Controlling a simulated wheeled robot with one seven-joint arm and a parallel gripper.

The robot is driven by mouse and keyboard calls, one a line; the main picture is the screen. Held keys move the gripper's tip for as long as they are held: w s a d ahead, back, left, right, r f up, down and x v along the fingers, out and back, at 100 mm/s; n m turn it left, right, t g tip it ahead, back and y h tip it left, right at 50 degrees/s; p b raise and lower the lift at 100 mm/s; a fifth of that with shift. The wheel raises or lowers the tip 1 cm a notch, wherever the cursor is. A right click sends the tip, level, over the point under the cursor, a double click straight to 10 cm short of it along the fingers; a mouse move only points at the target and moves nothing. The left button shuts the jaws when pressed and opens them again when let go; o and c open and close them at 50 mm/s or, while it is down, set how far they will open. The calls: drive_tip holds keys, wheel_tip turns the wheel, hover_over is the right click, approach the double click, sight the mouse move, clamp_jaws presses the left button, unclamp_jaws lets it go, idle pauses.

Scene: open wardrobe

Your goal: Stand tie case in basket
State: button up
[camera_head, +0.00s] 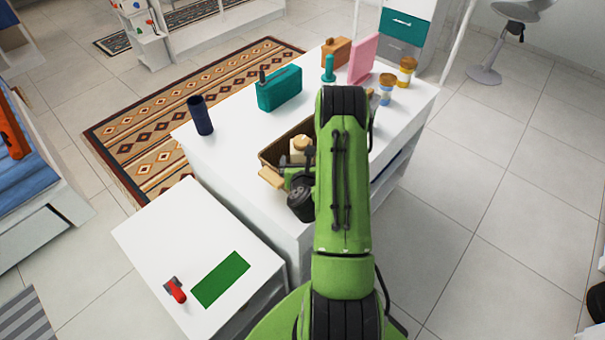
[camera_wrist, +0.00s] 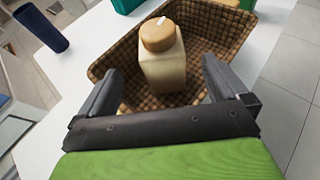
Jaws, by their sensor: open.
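A brown woven basket (camera_head: 268,156) stands on the white table, partly hidden by my arm. In the wrist view the basket (camera_wrist: 215,28) shows its woven inside. A cream container with a round tan lid (camera_head: 299,147) stands upright in it; it also shows in the wrist view (camera_wrist: 163,68). My gripper (camera_wrist: 162,72) is open, its fingers apart on either side of the container's near side; contact is not visible. A dark blue cylinder (camera_head: 200,116) stands upright left of the basket. I cannot tell for certain which of these is the tie case.
A teal box (camera_head: 279,88), a pink panel (camera_head: 363,58), an orange-brown box (camera_head: 336,52) and jars (camera_head: 386,90) stand on the same table. A lower white surface (camera_head: 160,230) holds a green rectangle (camera_head: 220,279) and a red-handled item (camera_head: 176,290). The tabletop's left part is mostly clear.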

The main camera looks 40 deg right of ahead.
drive_tip(key=w+a+r+n+t+y, duration=0.1)
drive_tip(key=w+a+r+n+y, duration=0.1)
drive_tip(key=a+r+n+y, duration=0.7)
drive_tip(key=w+a+r+n+t+y, duration=0.15)
drive_tip(key=a+r+n, duration=0.35)
drive_tip(key=a+n, duration=0.85)
drive_tip(key=s+a+r+n+g, duration=0.1)
drive_tip(key=s+r+n+g, duration=0.1)
drive_tip(key=s+n, duration=0.5)
drive_tip(key=s+a+r+n+g+h, duration=0.1)
drive_tip(key=s+r+n+g, duration=0.1)
drive_tip(key=s+n, duration=0.5)
drive_tip(key=s+a+r+n+g, duration=0.2)
drive_tip(key=s+r+n+g, duration=0.1)
drive_tip(key=s+n, duration=0.4)
drive_tip(key=shift+s+r+n, duration=0.35)
drive_tip(key=shift+s+r, duration=0.25)
drive_tip(key=shift+s, duration=0.65)
drive_tip(key=shift+h, duration=0.25)
